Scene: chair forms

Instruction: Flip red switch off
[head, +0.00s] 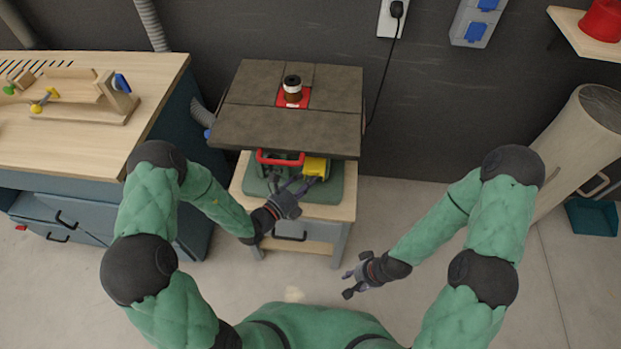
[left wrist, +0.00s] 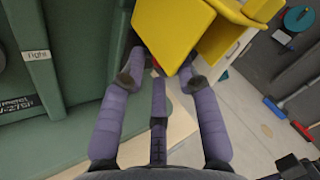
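A yellow box-like switch cover (head: 316,167) sits on the front of the green machine (head: 335,190) under the dark tabletop. It fills the top middle of the left wrist view (left wrist: 172,30). A small patch of red shows below the cover, between my fingers; it is too small to tell whether it is the switch or its position. My left gripper (head: 303,186) is just below the cover. In the left wrist view (left wrist: 160,80) its fingers are spread and empty, with tips near the cover's lower edge; contact is unclear. My right gripper (head: 347,284) is open and empty over the floor.
A red handle (head: 280,158) is left of the cover. The dark tabletop (head: 250,122) overhangs the machine, which stands on a wooden cabinet (head: 343,208). A workbench (head: 70,145) stands at left and a large cylinder (head: 585,135) at right. The floor between is clear.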

